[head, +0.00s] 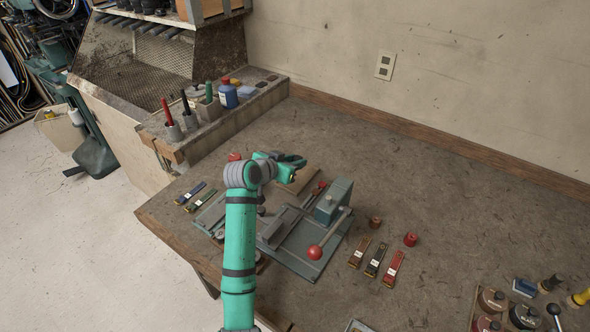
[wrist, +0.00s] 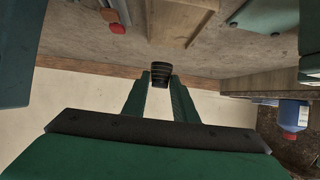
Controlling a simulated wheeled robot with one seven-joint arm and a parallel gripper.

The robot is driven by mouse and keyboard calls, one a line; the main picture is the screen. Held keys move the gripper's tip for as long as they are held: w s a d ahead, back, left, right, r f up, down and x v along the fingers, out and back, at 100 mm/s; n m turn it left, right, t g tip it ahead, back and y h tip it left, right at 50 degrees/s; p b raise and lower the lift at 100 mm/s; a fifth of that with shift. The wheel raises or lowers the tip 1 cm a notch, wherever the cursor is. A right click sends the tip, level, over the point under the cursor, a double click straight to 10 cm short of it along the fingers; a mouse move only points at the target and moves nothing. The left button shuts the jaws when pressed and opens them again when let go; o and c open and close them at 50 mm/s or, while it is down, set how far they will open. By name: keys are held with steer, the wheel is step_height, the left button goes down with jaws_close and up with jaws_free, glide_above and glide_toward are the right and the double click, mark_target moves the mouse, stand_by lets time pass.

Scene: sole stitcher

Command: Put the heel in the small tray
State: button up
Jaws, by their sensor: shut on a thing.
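My gripper (head: 292,161) is raised over the back of the bench, left of the grey-green stitching machine. In the wrist view its two green fingers (wrist: 160,82) are closed around a small dark block with thin light stripes (wrist: 160,66), which appears to be the heel. The heel sits at the fingertips, clear of the bench. In the head view I cannot make the heel out. A tan wooden piece with a raised edge (wrist: 178,25) lies beyond the fingertips in the wrist view; it may be the small tray. In the head view my arm partly covers that area.
The machine (head: 333,203) with its red-knobbed lever (head: 315,252) stands right of my arm. Several labelled strips (head: 375,260) and small red and brown pieces lie to its right. A raised shelf with a blue bottle (head: 228,96) is at the left. The back right bench is clear.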

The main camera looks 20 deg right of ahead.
steer(key=shift+w+d+f, duration=0.25)
steer(key=shift+w+f, duration=0.25)
steer(key=shift+f, duration=0.1)
steer(key=shift+w+d+f, duration=0.2)
steer(key=shift+w+f, duration=0.3)
steer(key=shift+f, duration=0.1)
steer(key=shift+w+f, duration=0.15)
steer(key=shift+f, duration=1.45)
steer(key=shift+f, duration=0.4)
steer(key=shift+f, duration=0.35)
steer(key=o, duration=1)
steer(key=shift+s+f, duration=0.2)
steer(key=shift+r, duration=0.25)
steer(key=v, duration=0.8)
steer(key=r+v, duration=0.1)
steer(key=v, duration=0.3)
steer(key=shift+w+r, duration=0.15)
steer(key=shift+r, duration=0.05)
